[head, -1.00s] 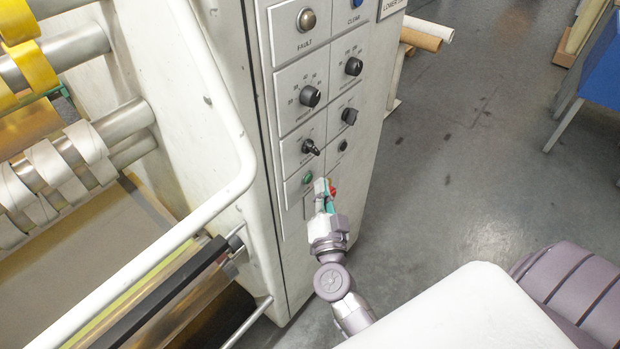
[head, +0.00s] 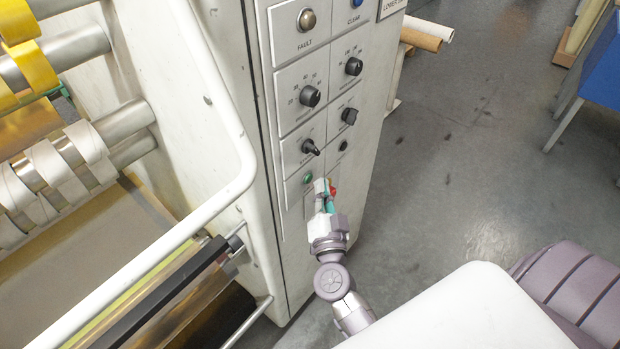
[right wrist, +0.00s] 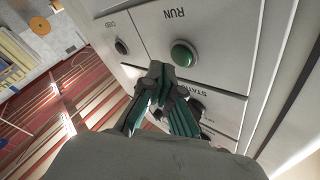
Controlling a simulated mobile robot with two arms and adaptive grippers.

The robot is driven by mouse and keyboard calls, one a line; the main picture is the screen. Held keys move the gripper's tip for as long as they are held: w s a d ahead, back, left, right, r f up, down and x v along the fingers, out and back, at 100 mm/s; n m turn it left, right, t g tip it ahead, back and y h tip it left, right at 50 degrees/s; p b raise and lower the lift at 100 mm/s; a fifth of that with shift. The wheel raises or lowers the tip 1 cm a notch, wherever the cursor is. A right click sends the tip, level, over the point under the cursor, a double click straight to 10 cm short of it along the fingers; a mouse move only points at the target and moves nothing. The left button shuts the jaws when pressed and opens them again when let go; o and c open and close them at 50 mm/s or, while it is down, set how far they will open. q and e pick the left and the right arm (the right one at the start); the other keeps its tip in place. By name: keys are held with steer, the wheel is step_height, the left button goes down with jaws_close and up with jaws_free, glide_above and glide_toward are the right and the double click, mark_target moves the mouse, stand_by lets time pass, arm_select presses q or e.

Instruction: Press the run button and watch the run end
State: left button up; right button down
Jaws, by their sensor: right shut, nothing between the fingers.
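The green run button (head: 307,179) is on the pale control panel (head: 300,228), low and left of a red button (head: 334,191). In the right wrist view the green button (right wrist: 183,54) shows whole, with the upside-down word RUN beside it. My right gripper (head: 322,188) is shut and empty, in front of the panel just beside the green button. Its fingertips (right wrist: 162,70) appear close to the button's edge in the right wrist view and do not cover it. I cannot tell whether they touch the panel. My left gripper is not in view.
Knobs (head: 310,96) and a fault lamp (head: 307,19) sit higher on the panel. A white rail (head: 235,150) curves left of it, before rollers (head: 122,120) with white and yellow strips. The grey floor (head: 470,150) at right is mostly clear.

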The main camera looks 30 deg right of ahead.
steer(key=shift+w, duration=0.15)
steer(key=shift+w+a, duration=0.15)
steer(key=shift+w, duration=0.1)
steer(key=shift+w+a+p, duration=0.15)
steer(key=shift+w+p, duration=0.2)
steer(key=shift+p, duration=0.05)
stand_by(0.5)
stand_by(0.4)
steer(key=shift+s+d, duration=0.3)
steer(key=shift+s, duration=0.45)
steer(key=shift+s, duration=0.1)
steer(key=s, duration=0.1)
steer(key=s+d, duration=0.1)
steer(key=s, duration=0.1)
steer(key=s+d+p, duration=0.1)
steer(key=shift+s, duration=0.2)
